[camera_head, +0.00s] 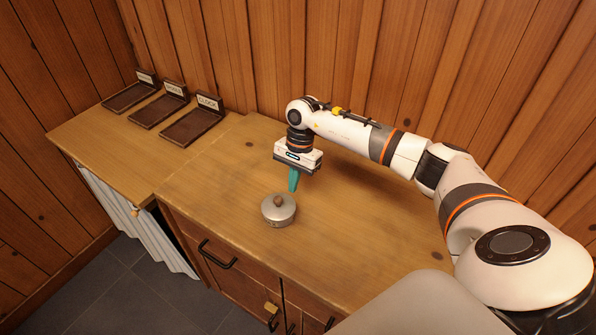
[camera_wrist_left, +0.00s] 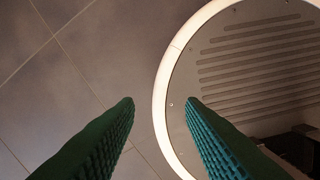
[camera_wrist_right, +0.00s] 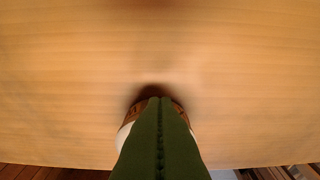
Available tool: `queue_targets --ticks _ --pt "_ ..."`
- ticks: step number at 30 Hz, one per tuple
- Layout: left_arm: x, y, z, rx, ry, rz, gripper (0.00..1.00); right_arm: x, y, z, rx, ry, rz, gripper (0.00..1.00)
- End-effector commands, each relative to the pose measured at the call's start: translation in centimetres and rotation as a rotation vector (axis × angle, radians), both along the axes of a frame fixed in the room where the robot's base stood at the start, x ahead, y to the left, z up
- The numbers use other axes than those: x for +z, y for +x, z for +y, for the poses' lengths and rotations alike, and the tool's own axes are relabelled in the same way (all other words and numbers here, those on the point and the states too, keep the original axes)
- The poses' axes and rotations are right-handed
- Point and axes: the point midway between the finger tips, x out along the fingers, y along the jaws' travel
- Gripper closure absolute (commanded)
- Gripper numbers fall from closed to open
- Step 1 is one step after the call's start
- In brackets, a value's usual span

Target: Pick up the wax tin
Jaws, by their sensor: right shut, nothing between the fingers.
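The wax tin, a round pale metal tin (camera_head: 278,214) with a brown knob on its lid, stands upright on the wooden counter (camera_head: 350,235). My right gripper (camera_head: 293,190) points down just behind the tin, its green fingers shut and empty. In the right wrist view the shut fingers (camera_wrist_right: 160,99) hide most of a round thing, probably the tin, with only pale edges (camera_wrist_right: 123,136) showing. I cannot tell whether the fingers touch it. My left gripper (camera_wrist_left: 160,102) shows only in its own wrist view, fingers apart and empty.
Several dark labelled trays (camera_head: 192,127) stand on the left counter section, against the back wall. The counter right of the tin is clear. Drawers with black handles (camera_head: 217,254) and a pale curtain (camera_head: 140,225) are below. Grey floor tiles (camera_wrist_left: 60,70) show under my left gripper.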

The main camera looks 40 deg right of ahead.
Motion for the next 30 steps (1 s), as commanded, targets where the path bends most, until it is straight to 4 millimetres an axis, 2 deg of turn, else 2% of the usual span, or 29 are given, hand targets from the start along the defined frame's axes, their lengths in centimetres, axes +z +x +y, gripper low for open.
queue_targets --ticks 4,11,14,21,24,30 --pt "-0.1 -0.8 0.3 -0.002 0.004 0.012 0.64 0.0 0.0 0.1 0.0 0.0 -0.001 1.0" --pt "-0.2 -1.1 0.6 -0.004 0.008 0.018 0.64 0.0 -0.2 0.6 0.002 0.0 0.0 1.0" --pt "-0.3 -1.1 0.7 -0.005 0.01 0.018 0.64 -0.1 -0.9 2.3 0.006 0.0 -0.003 1.0" --pt "-1.2 -1.1 0.7 -0.005 0.01 0.018 0.64 -0.3 -3.4 8.3 0.007 0.002 -0.001 1.0" --pt "-1.5 -1.1 0.7 -0.005 0.01 0.018 0.64 -0.2 -4.1 10.0 0.005 0.002 0.0 1.0" --pt "-1.6 -1.1 0.7 -0.004 0.009 0.017 0.64 -0.1 -4.7 11.1 0.0 0.0 0.002 1.0"
